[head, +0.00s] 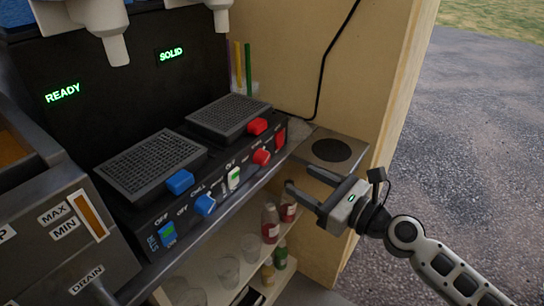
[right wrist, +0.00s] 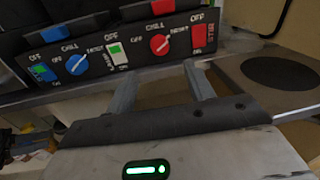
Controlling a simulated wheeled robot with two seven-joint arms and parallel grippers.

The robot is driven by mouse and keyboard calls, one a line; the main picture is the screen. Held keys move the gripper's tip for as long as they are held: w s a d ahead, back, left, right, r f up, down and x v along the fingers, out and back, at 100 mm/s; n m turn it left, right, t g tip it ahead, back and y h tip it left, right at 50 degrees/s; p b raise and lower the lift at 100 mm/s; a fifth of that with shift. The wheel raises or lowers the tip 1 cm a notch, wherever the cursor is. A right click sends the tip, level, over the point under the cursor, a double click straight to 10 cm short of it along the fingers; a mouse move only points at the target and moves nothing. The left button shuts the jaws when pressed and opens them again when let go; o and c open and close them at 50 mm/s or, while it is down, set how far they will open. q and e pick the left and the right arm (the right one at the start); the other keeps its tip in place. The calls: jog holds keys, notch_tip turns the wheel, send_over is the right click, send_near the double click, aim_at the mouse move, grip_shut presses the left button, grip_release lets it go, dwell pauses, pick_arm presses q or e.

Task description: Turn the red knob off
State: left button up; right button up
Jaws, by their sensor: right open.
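The red knob (head: 261,157) sits on the front panel of the black two-grille machine (head: 134,206), towards its right end. In the right wrist view the red knob (right wrist: 159,44) is beyond my fingertips, with CHILL printed above it. It has a pale mark, but I cannot tell its exact setting. My right gripper (head: 301,179) is open and empty, in front of and below the knob, apart from it. In the right wrist view its fingers (right wrist: 160,76) point at the panel. My left gripper is not in view.
A red switch (head: 280,137) is right of the knob and a green-and-white switch (head: 234,177) left of it. A blue knob (head: 205,205) and a blue switch (head: 168,234) are further left. Bottles (head: 270,223) and cups stand on shelves below. A wooden wall (head: 375,75) rises behind.

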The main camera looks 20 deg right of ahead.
aim_at(266, 161)
jog(key=p+x, duration=0.1)
jog(key=x, duration=0.8)
jog(key=shift+w+a, duration=0.25)
jog(key=c, duration=1)
